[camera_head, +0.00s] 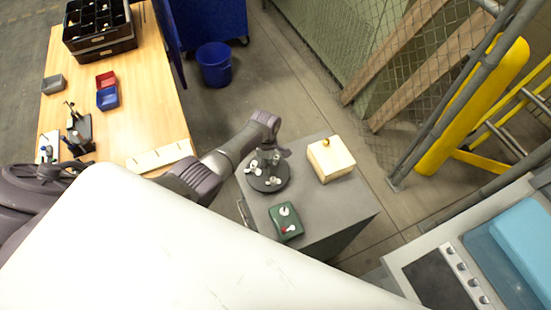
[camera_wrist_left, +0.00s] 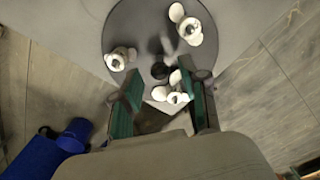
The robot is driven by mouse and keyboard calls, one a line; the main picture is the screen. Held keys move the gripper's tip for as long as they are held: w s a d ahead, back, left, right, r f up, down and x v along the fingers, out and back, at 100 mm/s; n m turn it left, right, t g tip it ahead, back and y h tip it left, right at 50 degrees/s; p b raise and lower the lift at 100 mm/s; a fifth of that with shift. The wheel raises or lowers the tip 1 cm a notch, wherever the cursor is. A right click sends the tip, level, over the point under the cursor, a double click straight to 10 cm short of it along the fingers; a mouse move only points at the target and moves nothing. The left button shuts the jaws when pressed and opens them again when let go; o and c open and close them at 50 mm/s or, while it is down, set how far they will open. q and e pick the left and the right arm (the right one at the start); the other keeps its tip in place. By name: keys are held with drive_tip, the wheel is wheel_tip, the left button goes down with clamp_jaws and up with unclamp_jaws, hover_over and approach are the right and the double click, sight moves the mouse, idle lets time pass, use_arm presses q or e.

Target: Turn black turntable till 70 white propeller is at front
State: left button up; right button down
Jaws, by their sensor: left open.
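The black turntable (camera_head: 270,184) sits on the grey cabinet top in the head view, with several small white propellers on it. In the left wrist view the turntable (camera_wrist_left: 130,35) fills the upper middle, with a white propeller (camera_wrist_left: 188,28) at the top, another (camera_wrist_left: 119,59) at the left and a white one (camera_wrist_left: 170,95) between my fingers. No number can be read on any of them. My left gripper (camera_wrist_left: 158,100) is open above the turntable's edge, its green-padded fingers either side of that propeller. In the head view my left gripper (camera_head: 276,153) partly covers the turntable. My right gripper is not in view.
A wooden table (camera_head: 140,110) is at left. A blue bin (camera_head: 214,65) stands on the floor.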

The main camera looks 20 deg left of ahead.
use_arm(q)
drive_tip(key=shift+r, duration=3.2)
